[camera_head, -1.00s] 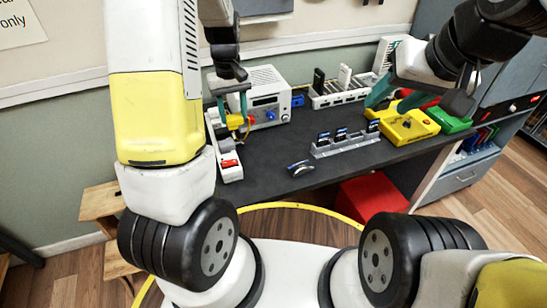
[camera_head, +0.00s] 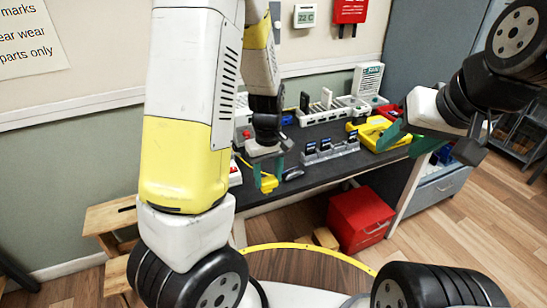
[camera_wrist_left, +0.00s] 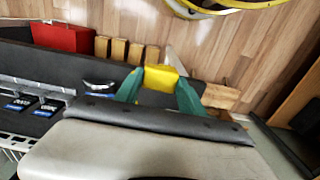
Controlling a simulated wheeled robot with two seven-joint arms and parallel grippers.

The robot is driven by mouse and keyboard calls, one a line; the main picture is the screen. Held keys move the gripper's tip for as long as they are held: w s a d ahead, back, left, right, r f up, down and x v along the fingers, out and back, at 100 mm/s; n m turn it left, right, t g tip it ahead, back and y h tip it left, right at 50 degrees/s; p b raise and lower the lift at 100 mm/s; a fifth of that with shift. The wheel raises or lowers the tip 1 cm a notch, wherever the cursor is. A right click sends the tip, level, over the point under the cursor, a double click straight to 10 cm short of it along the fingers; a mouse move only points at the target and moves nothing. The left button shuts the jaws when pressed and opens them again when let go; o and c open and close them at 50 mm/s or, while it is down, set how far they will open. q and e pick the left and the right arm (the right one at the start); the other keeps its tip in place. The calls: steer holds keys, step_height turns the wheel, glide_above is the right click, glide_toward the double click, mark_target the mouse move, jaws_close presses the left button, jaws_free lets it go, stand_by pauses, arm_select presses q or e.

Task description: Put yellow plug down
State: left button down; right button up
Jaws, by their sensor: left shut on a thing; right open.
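The yellow plug (camera_wrist_left: 160,78) is held between the green fingers of my left gripper (camera_wrist_left: 158,88) in the left wrist view. In the head view the yellow plug (camera_head: 267,183) hangs below my left gripper (camera_head: 268,175), near the front edge of the dark table (camera_head: 320,179). A yellow cable (camera_head: 243,160) shows to its left. I cannot tell whether the plug touches the table. My right gripper (camera_head: 428,140) is open, with green fingers, above the right end of the table.
A grey rack with dark phones (camera_head: 330,152) stands mid-table. A yellow tester box (camera_head: 378,134) is at the right. A small dark curved object (camera_head: 293,173) lies right of the plug. A red drawer box (camera_head: 358,218) stands on the floor.

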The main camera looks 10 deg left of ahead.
arm_select(q)
steer(key=shift+w+a+f, duration=0.6)
steer(key=shift+w+f, duration=0.15)
steer(key=shift+w, duration=0.9)
steer(key=shift+w+a+f, duration=0.55)
steer(key=shift+w+f, duration=0.2)
steer(key=shift+w, duration=0.9)
steer(key=shift+w+a+f, duration=0.6)
steer(key=shift+w+f, duration=0.15)
steer(key=shift+w, duration=0.9)
steer(key=shift+f, duration=0.1)
steer(key=shift+f, duration=0.5)
steer(key=c, duration=0.7)
jaws_free()
steer(key=shift+r, duration=0.15)
